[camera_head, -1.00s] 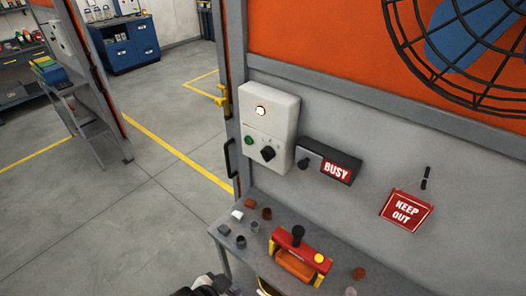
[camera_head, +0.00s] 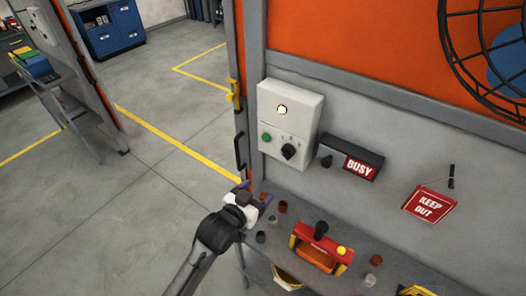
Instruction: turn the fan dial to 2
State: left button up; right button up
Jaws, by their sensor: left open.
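The fan dial (camera_head: 289,151) is a black knob at the lower right of a white control box (camera_head: 304,103) on the grey wall. Its marks are too small to read, so I cannot tell its setting. A green button (camera_head: 266,137) sits left of the dial, and a lit round lamp (camera_head: 282,109) is above. My left gripper (camera_head: 256,192) is open and empty, below and left of the box, over the left end of the bench and apart from the dial. The fan (camera_head: 490,60) shows in part at the upper right. My right gripper is out of view.
A BUSY sign box (camera_head: 352,157) with its own black knob (camera_head: 326,161) is right of the control box. A KEEP OUT sign (camera_head: 429,204) hangs farther right. The bench (camera_head: 390,258) holds a red-yellow tool (camera_head: 322,246) and several small cups. The wall before the dial is clear.

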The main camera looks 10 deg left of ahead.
aim_at(284, 156)
pick_arm(q)
jog(key=w+d+r, duration=0.1)
jog(key=w+d, duration=0.1)
jog(key=w, duration=0.2)
jog(key=w+d+r+t+h, duration=0.1)
jog(key=w+d, duration=0.1)
jog(key=w, duration=0.2)
jog(key=w+d+r+t+p, duration=0.1)
jog(key=w+d, duration=0.2)
jog(key=w, duration=0.1)
jog(key=shift+w+r, duration=0.15)
jog(key=shift+r, duration=0.05)
dwell(0.3)
jog(key=shift+c, duration=0.6)
jog(key=c, duration=0.8)
